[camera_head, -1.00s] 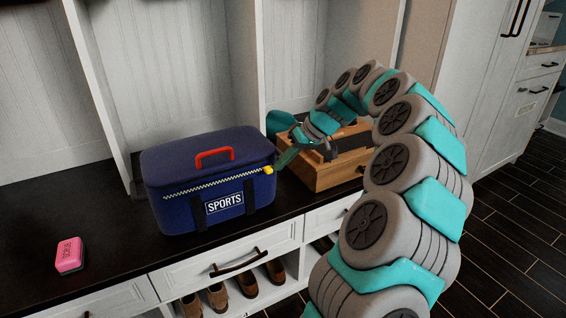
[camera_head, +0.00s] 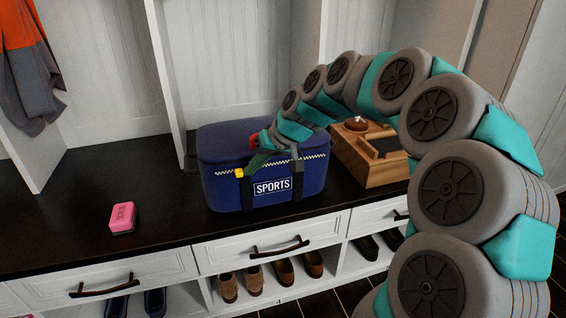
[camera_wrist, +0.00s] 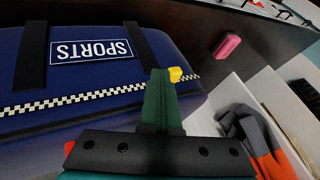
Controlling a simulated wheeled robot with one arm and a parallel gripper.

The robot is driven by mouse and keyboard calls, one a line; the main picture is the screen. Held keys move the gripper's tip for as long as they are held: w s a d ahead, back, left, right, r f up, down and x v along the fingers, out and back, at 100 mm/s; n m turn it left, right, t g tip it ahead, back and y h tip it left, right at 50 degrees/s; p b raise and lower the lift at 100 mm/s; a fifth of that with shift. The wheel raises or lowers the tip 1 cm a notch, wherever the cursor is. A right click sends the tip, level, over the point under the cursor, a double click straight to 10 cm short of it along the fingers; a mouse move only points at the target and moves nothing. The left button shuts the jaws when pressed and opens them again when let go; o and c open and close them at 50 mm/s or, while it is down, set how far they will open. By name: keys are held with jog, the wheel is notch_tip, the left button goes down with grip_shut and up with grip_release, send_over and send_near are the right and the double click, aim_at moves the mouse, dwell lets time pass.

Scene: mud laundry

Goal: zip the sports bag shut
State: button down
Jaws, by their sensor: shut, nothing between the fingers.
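The navy sports bag (camera_head: 225,192) stands on the dark bench top, its lid down. A checkered zip line (camera_head: 314,159) runs along its front above the SPORTS label (camera_head: 272,187). The yellow zip pull (camera_head: 239,172) is near the left end of the front. My gripper (camera_head: 250,168) is shut and reaches down over the lid to the zip line, its tip at the pull. In the wrist view the pull (camera_wrist: 175,74) sits right against the green fingertips (camera_wrist: 158,80); I cannot tell if they touch. My arm partly hides the red handle and middle of the zip.
A wooden box (camera_head: 367,165) stands close to the bag's right. A pink block (camera_head: 123,217) lies on the clear bench (camera_head: 70,210) to the left. White dividers rise behind. Drawers and several shoes are below. Clothes (camera_head: 28,70) hang at the far left.

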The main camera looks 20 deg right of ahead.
aim_at(239, 173)
jog(key=shift+a, duration=2.15)
